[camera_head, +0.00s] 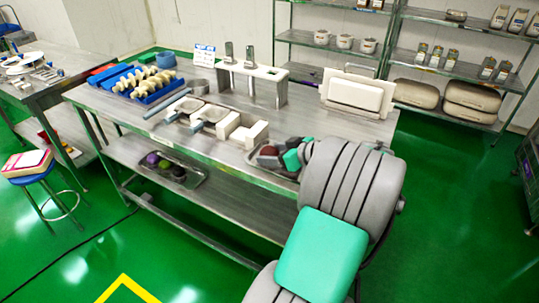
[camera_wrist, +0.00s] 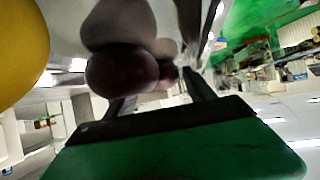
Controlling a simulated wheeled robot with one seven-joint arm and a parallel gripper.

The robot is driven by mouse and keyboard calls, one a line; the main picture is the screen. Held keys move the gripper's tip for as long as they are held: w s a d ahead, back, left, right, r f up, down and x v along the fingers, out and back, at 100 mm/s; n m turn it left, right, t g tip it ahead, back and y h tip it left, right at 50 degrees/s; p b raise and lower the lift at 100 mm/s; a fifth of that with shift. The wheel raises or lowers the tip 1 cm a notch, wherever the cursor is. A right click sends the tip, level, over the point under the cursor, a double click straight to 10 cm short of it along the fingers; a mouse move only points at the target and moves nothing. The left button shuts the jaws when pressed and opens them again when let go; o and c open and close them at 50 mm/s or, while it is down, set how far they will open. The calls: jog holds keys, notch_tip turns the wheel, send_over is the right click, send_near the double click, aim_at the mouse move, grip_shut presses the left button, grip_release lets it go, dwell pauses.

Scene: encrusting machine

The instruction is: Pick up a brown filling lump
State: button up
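Dark brown filling lumps lie in a metal tray at the table's right front corner; one brown lump (camera_head: 268,151) shows in the head view beside a grey one. In the wrist view a brown-red lump (camera_wrist: 122,72) is close in front of my gripper (camera_wrist: 160,92), towards its left finger. The lump hides part of the left finger. My arm covers part of the tray in the head view.
A yellow rounded thing (camera_wrist: 18,50) is close at the wrist view's left edge. A lower-shelf tray (camera_head: 196,183) holds purple, green and dark lumps.

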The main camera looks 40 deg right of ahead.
jog(key=c, duration=1.2)
jog(key=shift+o, duration=0.2)
jog(key=shift+r, duration=0.1)
